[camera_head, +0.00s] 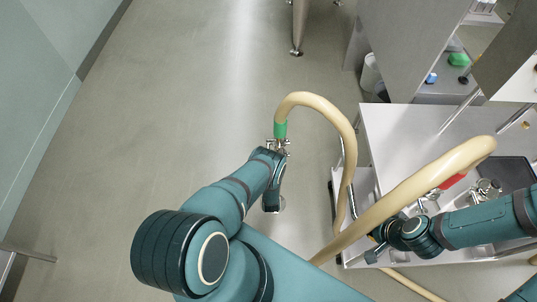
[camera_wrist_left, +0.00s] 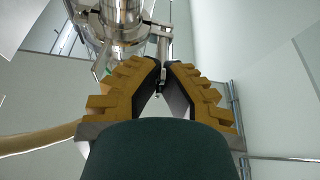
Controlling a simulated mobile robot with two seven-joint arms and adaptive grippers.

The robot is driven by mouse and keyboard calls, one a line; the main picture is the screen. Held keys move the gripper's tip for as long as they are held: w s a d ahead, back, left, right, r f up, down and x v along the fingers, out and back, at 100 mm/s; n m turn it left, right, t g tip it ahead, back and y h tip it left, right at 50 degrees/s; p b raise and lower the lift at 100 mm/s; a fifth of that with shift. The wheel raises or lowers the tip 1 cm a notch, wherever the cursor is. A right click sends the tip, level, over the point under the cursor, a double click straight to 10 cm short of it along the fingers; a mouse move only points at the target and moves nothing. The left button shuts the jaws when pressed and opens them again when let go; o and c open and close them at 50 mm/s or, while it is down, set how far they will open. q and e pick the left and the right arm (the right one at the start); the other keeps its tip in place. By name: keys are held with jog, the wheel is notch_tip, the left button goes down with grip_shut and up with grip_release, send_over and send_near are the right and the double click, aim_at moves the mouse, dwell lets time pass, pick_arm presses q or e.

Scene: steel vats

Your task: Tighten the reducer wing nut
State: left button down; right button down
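A steel reducer fitting (camera_head: 279,145) sits at the green-banded end of a beige hose in the head view. In the left wrist view the reducer's steel body and clamp (camera_wrist_left: 122,28) are large at the top. My left gripper (camera_wrist_left: 165,66) has its brown ridged fingers drawn together at the tips. A thin steel part, seemingly the wing nut (camera_wrist_left: 163,47), stands between the tips. In the head view the left arm hides most of this contact. My right gripper (camera_head: 374,253) is beside the cart, small and partly hidden; its finger opening is unclear.
The beige hose (camera_head: 345,130) arches from the reducer down to the right. Another thick hose stretch with a red band (camera_head: 452,181) passes over the steel cart (camera_head: 390,130). Loose fittings (camera_head: 487,188) lie on the cart. The floor at left is clear.

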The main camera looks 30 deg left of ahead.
pick_arm(q)
jog(key=m+h, duration=0.1)
jog(key=m, duration=0.1)
jog(key=m+t+h, duration=0.1)
jog(key=m, duration=0.1)
jog(key=m+h+b, duration=0.1)
jog(key=m, duration=0.2)
jog(key=shift+w+t+h, duration=0.1)
jog(key=shift+t+h, duration=0.2)
jog(key=shift+t, duration=0.1)
jog(key=m+h+b, duration=0.1)
jog(key=m+h, duration=0.1)
jog(key=m, duration=0.1)
jog(key=m+h, duration=0.1)
jog(key=m, duration=0.3)
jog(key=shift+m+h+b, duration=0.3)
jog(key=shift+h+b, duration=0.1)
jog(key=m+h, duration=0.1)
jog(key=m, duration=0.2)
jog(key=m+g+h+b, duration=0.1)
jog(key=m, duration=0.2)
jog(key=shift+d, duration=0.1)
jog(key=shift+m+g+h+b, duration=0.4)
jog(key=shift+m+g+b, duration=0.45)
jog(key=shift+m, duration=1.35)
jog(key=c, duration=1.2)
grip_release()
jog(key=shift+o, duration=0.2)
